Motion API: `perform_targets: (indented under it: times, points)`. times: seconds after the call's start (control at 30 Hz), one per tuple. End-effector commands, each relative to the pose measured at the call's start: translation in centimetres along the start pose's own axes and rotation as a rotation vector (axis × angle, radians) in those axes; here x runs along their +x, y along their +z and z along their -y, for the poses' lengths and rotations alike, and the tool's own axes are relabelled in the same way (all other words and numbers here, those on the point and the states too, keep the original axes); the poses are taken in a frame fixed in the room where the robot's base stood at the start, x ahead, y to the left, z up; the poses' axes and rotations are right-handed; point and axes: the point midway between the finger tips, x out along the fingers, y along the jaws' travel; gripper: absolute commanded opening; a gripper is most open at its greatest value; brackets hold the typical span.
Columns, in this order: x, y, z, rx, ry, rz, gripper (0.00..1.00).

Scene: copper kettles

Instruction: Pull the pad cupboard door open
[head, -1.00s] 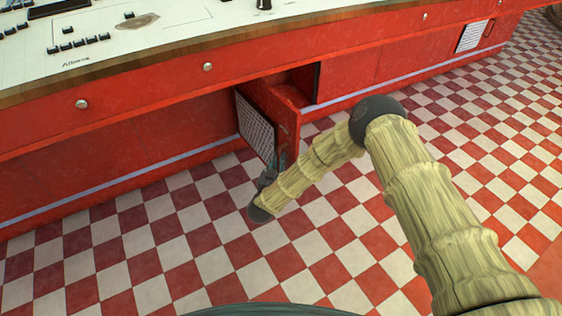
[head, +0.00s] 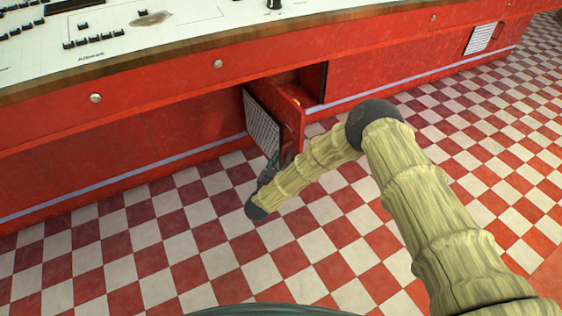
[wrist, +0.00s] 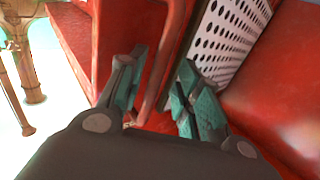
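The pad cupboard door (head: 264,126) stands swung out from the red counter, its perforated pale pad facing left in the head view. The dark cupboard opening (head: 314,84) shows to its right. In the wrist view the pad (wrist: 230,40) is at the upper right, and a red bar (wrist: 165,62), seemingly the door's handle, runs between the fingers. My gripper (wrist: 160,98) has its two green fingers apart, one on each side of this bar; firm contact is not clear. In the head view my gripper (head: 270,172) is at the door's lower outer end, partly hidden by my wrist.
The long red counter (head: 170,90) has round knobs and a white top with small dark items. Another closed cupboard with a pale pad (head: 480,38) is at the far right. The checkered floor (head: 200,245) in front is clear.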

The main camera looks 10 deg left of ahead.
Motion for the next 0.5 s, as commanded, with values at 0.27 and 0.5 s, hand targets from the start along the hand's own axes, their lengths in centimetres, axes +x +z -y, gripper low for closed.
perform_targets:
  times: [0.27, 0.5]
  points:
    - [-1.0, 0.0, 0.2, 0.000, -0.003, 0.001, 0.34]
    - [-4.8, 0.1, 0.2, -0.001, -0.005, 0.002, 0.34]
